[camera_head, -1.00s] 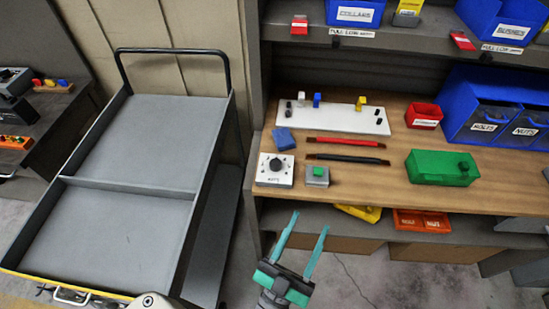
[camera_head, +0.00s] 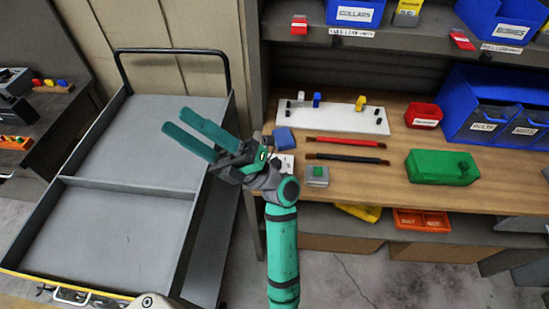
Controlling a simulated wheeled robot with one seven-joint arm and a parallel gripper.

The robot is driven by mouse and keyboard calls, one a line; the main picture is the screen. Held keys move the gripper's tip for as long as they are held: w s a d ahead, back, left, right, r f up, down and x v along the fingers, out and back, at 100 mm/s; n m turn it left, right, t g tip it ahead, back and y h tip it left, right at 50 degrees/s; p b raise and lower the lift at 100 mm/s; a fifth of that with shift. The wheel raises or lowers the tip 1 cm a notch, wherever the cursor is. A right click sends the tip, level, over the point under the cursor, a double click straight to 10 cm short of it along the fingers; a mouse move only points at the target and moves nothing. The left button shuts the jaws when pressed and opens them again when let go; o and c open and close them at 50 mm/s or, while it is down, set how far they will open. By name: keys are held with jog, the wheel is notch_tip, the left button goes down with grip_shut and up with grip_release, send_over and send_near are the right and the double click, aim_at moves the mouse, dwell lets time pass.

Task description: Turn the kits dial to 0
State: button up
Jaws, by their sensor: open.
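The kits dial is a white box with a black round knob, seen in the earlier frame at the left front of the wooden bench. Now my wrist covers most of it, and only a bit of the white box (camera_head: 287,163) shows; the knob and its setting are hidden. My gripper (camera_head: 187,130) is open and empty. Its two teal fingers point up and left, over the grey cart, away from the dial.
A grey box with a green button (camera_head: 317,175) stands right of the dial, and a blue block (camera_head: 284,137) lies behind it. Red (camera_head: 345,141) and black (camera_head: 347,159) rods lie nearby. The two-section grey cart (camera_head: 100,232) stands left. A shelf (camera_head: 400,40) overhangs the bench's back.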

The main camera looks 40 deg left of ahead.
jog(key=s+a+f+n+g+h, duration=0.1)
jog(key=s+a+f+n+h, duration=0.15)
jog(key=a+n+h, duration=0.35)
jog(key=m+t+h, duration=0.3)
jog(key=t+h, duration=1.3)
jog(key=h, duration=0.1)
send_over(275, 162)
notch_tip(275, 162, down, 15)
notch_tip(275, 162, down, 10)
